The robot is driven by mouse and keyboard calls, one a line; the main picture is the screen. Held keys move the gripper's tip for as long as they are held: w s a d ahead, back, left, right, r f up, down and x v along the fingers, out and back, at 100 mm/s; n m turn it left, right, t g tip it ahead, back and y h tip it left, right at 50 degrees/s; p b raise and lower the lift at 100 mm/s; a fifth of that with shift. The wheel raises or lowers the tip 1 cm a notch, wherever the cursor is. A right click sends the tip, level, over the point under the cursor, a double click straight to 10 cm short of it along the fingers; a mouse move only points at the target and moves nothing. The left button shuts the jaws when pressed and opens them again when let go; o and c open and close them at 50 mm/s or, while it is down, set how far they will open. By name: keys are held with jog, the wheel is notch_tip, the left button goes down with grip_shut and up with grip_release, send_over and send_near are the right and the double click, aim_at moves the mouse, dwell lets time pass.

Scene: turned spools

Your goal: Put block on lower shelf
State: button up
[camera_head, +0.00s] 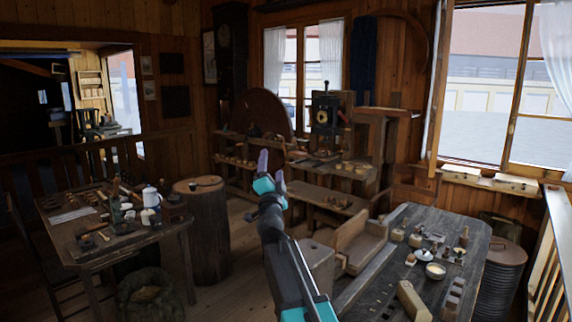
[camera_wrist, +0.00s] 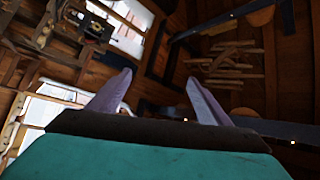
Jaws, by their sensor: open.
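My gripper (camera_head: 271,170) is raised in the middle of the room, its two pale fingers apart with nothing between them. In the wrist view the gripper (camera_wrist: 158,80) is also open and empty, facing wooden walls and windows. A long wooden block (camera_head: 413,300) lies at the near edge of the dark table (camera_head: 400,228) at right, well apart from my gripper. I cannot tell whether it is the task's block. A wooden shelf unit at the back has a lower shelf (camera_head: 328,202) near the floor. My arm hides part of the unit's left side.
The right table also holds bowls, small turned pieces and darker blocks. A wooden seat-like piece (camera_head: 358,243) stands at its left. A cluttered table (camera_head: 85,245) and a round stump (camera_head: 200,235) are at left. Some floor (camera_head: 238,240) is clear between the stump and my arm.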

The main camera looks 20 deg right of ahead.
jog(key=w+a+f+n+g+y+b, duration=0.1)
jog(key=a+f+n+g+y, duration=0.3)
jog(key=f, duration=0.9)
jog(key=a+f+n+y+b, duration=0.15)
jog(key=a+f+n, duration=0.35)
jog(key=f, duration=0.9)
jog(key=s+a+f+n+g+y+b, duration=0.1)
jog(key=s+a+f+n+g, duration=0.3)
jog(key=f, duration=1.1)
jog(key=s+a+f+n+g+y, duration=0.1)
jog(key=s+f+n+g+y, duration=0.15)
jog(key=s+f, duration=0.75)
jog(key=s+d+f+g+h+b, duration=0.1)
jog(key=s+f+g, duration=0.3)
jog(key=s+f, duration=0.8)
jog(key=s+d+f+g+h, duration=0.15)
jog(key=s+f+g, duration=0.5)
jog(key=f, duration=0.95)
jog(key=s+d+f+g, duration=0.1)
jog(key=s+f+g, duration=0.1)
jog(key=s, duration=0.8)
jog(key=s+d+f+g+b, duration=0.1)
jog(key=s+d+f+g, duration=0.1)
jog(key=s, duration=0.8)
jog(key=s+d+f+g, duration=0.2)
jog(key=s+f, duration=0.1)
jog(key=s, duration=0.8)
jog(key=shift+d+f+g+h, duration=0.2)
jog(key=shift+f+g+h, duration=0.1)
jog(key=shift+h, duration=0.15)
